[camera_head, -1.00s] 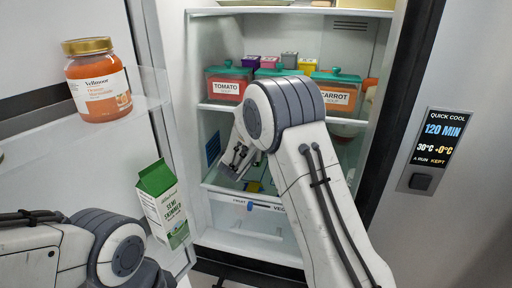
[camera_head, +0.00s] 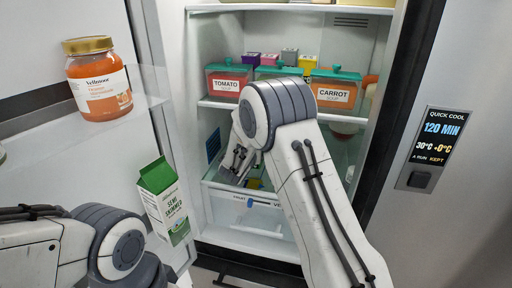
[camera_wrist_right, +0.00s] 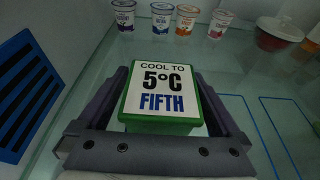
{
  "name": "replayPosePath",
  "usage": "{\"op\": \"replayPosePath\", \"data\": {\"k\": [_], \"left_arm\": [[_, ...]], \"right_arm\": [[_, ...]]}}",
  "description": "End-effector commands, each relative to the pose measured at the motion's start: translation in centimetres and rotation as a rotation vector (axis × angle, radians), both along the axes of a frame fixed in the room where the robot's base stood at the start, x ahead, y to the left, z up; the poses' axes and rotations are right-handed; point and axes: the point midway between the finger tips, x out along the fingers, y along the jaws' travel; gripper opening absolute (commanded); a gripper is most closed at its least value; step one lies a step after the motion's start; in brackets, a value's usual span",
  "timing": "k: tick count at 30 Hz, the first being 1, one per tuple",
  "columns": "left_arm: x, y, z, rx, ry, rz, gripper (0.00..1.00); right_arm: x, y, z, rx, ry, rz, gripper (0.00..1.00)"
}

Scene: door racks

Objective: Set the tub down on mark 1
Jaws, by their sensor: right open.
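A green tub (camera_wrist_right: 160,124) with a white top label reading "COOL TO 5°C FIFTH" is between the fingers of my right gripper (camera_wrist_right: 163,110) in the right wrist view. That gripper is open, with one dark finger on each side of the tub. Blue outlines (camera_wrist_right: 238,97) lie on the glass shelf right of the tub; no number is readable on them, so I cannot tell which is mark 1. In the head view my right gripper (camera_head: 238,166) is inside the fridge, partly behind my arm. My left gripper is outside the view.
Small cups (camera_wrist_right: 162,17) and a red lidded bowl (camera_wrist_right: 278,34) stand at the back of the shelf. Tomato (camera_head: 228,82) and carrot (camera_head: 335,90) soup boxes sit on the shelf above. A marmalade jar (camera_head: 100,92) and milk carton (camera_head: 165,205) are in the door.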

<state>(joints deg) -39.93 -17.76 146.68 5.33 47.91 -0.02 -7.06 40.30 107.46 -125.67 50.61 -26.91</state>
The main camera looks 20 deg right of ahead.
Motion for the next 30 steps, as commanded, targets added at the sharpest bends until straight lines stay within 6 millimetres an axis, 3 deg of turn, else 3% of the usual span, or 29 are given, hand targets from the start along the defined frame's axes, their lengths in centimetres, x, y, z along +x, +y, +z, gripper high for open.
{"op": "replayPosePath", "data": {"k": [15, 30], "left_arm": [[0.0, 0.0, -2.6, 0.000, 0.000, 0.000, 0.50], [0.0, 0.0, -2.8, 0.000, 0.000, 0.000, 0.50]], "right_arm": [[-7.8, 5.4, 3.0, 0.001, -0.003, 0.004, 1.00], [-10.4, 6.3, 3.7, 0.040, -0.004, -0.033, 1.00]]}}
